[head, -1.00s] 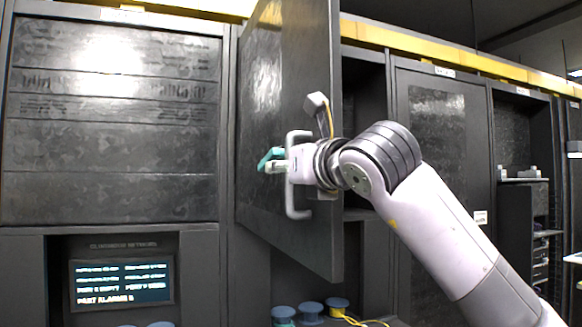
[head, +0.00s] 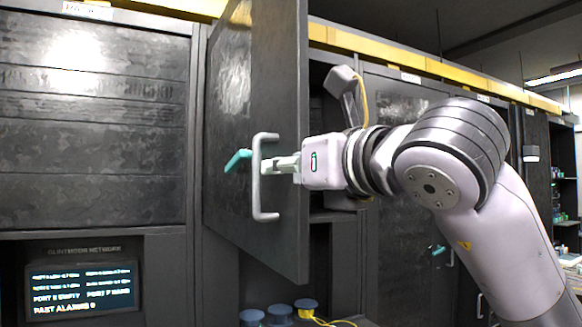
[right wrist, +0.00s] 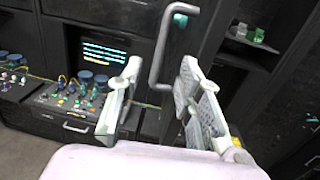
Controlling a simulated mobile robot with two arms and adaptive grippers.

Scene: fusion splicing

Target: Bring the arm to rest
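My right arm reaches in from the right in the head view. My right gripper (head: 280,165) is beside the grey bar handle (head: 258,190) of a dark cabinet door (head: 288,120), which stands swung open. In the right wrist view, the two fingers of my gripper (right wrist: 163,92) are spread apart and hold nothing. The handle (right wrist: 158,60) shows beyond the fingertips, its near end lined up with the gap between them. A small teal piece (head: 237,160) is by the handle. My left gripper is out of view.
A screen (head: 82,288) with text sits in the left cabinet. Several blue spools (head: 279,312) and yellow cable (head: 335,321) are low in the middle; the wrist view shows spools on a workbench unit (right wrist: 65,98). More dark cabinets (head: 400,105) stand behind my arm.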

